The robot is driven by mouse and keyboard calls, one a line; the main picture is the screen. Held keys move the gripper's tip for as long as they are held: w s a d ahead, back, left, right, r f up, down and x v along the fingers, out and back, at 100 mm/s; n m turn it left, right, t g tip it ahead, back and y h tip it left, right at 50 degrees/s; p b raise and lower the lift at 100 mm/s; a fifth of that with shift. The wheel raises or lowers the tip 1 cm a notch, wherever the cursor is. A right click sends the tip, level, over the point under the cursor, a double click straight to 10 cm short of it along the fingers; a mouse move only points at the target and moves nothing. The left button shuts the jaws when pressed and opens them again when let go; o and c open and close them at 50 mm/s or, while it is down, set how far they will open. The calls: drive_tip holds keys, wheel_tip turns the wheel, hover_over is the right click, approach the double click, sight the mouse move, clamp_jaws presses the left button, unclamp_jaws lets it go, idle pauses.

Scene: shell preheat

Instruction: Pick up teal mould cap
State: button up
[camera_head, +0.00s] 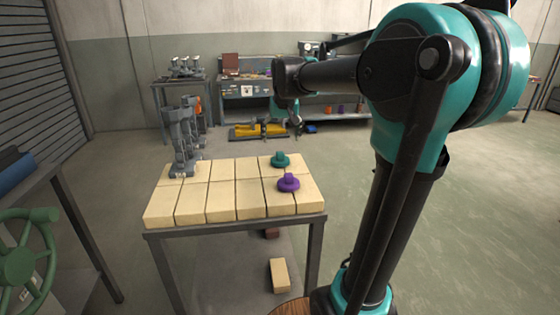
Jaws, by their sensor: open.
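The teal mould cap (280,160), a round flanged disc with a raised knob, sits upright at the back right of the block-topped table (235,194). A purple cap (288,182) of similar shape sits just in front of it. My gripper (293,133) hangs at the end of my arm. In the picture it shows just above the teal cap, apart from it and open. It is small and dark against the background, so its fingers and exact distance are hard to make out. Nothing shows in its grasp.
Grey clamp-like fixtures (182,145) stand at the table's back left. A loose tan block (278,275) lies below the table. A green handwheel (22,262) is at the left. A workbench (245,88) stands behind. The floor on the right is clear.

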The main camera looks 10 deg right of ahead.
sight(280, 153)
drive_tip(key=x, duration=0.9)
drive_tip(key=shift+w+d+f, duration=0.15)
drive_tip(key=shift+w+f, duration=0.05)
drive_tip(key=shift+f, duration=0.1)
drive_tip(key=c, duration=1.3)
